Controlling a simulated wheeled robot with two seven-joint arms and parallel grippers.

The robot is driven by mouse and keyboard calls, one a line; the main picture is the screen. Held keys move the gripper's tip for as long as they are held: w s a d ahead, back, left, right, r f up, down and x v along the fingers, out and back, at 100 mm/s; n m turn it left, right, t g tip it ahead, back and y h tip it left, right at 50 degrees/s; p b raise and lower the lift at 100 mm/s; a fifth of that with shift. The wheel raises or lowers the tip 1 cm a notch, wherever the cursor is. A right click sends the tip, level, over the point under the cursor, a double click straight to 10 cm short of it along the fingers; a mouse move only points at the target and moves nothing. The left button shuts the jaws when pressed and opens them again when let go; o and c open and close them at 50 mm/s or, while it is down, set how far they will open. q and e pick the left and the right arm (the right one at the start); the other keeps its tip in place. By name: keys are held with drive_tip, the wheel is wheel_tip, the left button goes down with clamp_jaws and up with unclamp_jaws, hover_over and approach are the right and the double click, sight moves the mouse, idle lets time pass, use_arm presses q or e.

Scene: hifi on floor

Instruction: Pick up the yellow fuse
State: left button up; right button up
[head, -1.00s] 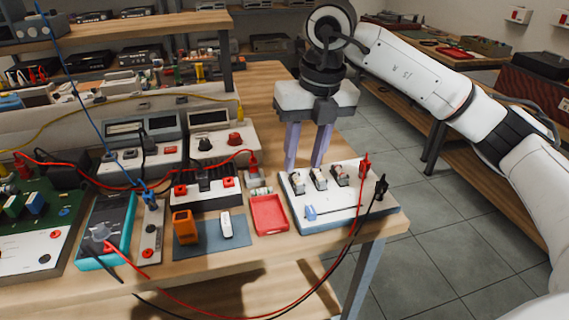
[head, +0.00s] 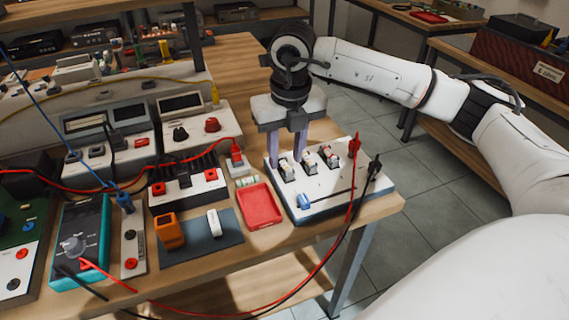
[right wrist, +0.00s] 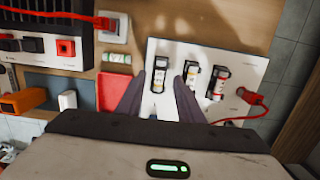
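A white fuse board (head: 335,190) at the table's right end carries a row of three small pale fuses in dark holders. The left fuse (head: 287,171) and the middle fuse (head: 309,161) look pale with faint yellowish tints; I cannot tell which is the yellow one. The right fuse (right wrist: 217,82) has red marks. My right gripper (head: 287,160) points down at the board, open and empty. In the right wrist view its fingertips (right wrist: 159,80) lie either side of the left fuse (right wrist: 160,74); contact is not visible. My left gripper is out of view.
A loose fuse with a green band (head: 247,181) lies left of the board, behind a red tray (head: 260,206). Red (head: 354,146) and black (head: 375,166) plugs with leads stand at the board's right edge. Meters and a teal multimeter (head: 80,240) crowd the left.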

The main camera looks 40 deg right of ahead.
sight(285, 164)
drive_tip(key=shift+f, duration=0.45)
drive_tip(key=shift+w+f, duration=0.1)
clamp_jaws()
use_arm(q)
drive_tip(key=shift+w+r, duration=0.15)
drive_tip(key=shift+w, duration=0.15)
use_arm(e)
drive_tip(key=shift+r, duration=0.35)
wheel_tip(285, 164, up, 9)
drive_tip(key=shift+r, duration=0.2)
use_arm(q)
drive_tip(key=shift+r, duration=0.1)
use_arm(e)
drive_tip(key=shift+r, duration=0.1)
